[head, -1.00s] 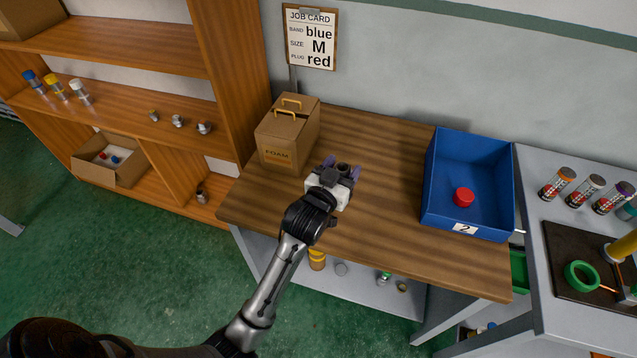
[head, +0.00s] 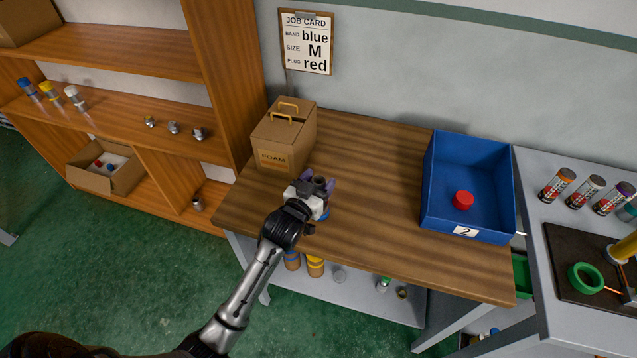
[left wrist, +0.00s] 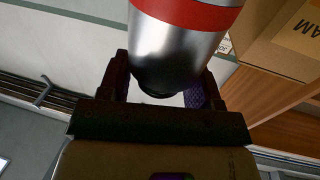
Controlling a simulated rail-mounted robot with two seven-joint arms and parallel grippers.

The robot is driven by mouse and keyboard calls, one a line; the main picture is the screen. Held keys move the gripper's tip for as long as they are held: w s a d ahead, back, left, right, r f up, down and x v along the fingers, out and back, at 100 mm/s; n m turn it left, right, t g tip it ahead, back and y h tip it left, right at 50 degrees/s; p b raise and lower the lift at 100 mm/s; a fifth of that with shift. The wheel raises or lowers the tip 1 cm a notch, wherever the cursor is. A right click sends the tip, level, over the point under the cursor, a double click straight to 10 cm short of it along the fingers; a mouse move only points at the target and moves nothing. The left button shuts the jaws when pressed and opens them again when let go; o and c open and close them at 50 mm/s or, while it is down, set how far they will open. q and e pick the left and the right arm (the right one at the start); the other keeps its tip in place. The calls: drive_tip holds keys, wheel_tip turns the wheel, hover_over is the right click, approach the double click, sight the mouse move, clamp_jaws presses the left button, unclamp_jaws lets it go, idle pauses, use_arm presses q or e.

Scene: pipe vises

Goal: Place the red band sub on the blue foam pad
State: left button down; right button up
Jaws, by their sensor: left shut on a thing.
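The red band sub (left wrist: 178,48) is a shiny metal cylinder with a red band. It shows large in the left wrist view, with its dark lower end between the fingers. My left gripper (left wrist: 165,92) is shut on it. In the head view my left gripper (head: 318,186) is over the left part of the wooden bench, just in front of the FOAM box, and mostly hides the sub. A small blue patch (head: 324,214) shows just below the gripper; I cannot tell whether it is the blue foam pad. My right gripper is not in view.
The cardboard FOAM box (head: 284,137) with yellow handles stands close behind the gripper. A blue bin (head: 440,215) marked 2, with a red plug (head: 463,200), is at the bench's right. The middle of the wooden bench (head: 375,190) is clear. Shelves (head: 130,50) stand left.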

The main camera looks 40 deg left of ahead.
use_arm(q)
drive_tip(key=shift+r, duration=0.1)
drive_tip(key=shift+f, duration=0.2)
drive_tip(key=shift+c, duration=1.5)
unclamp_jaws()
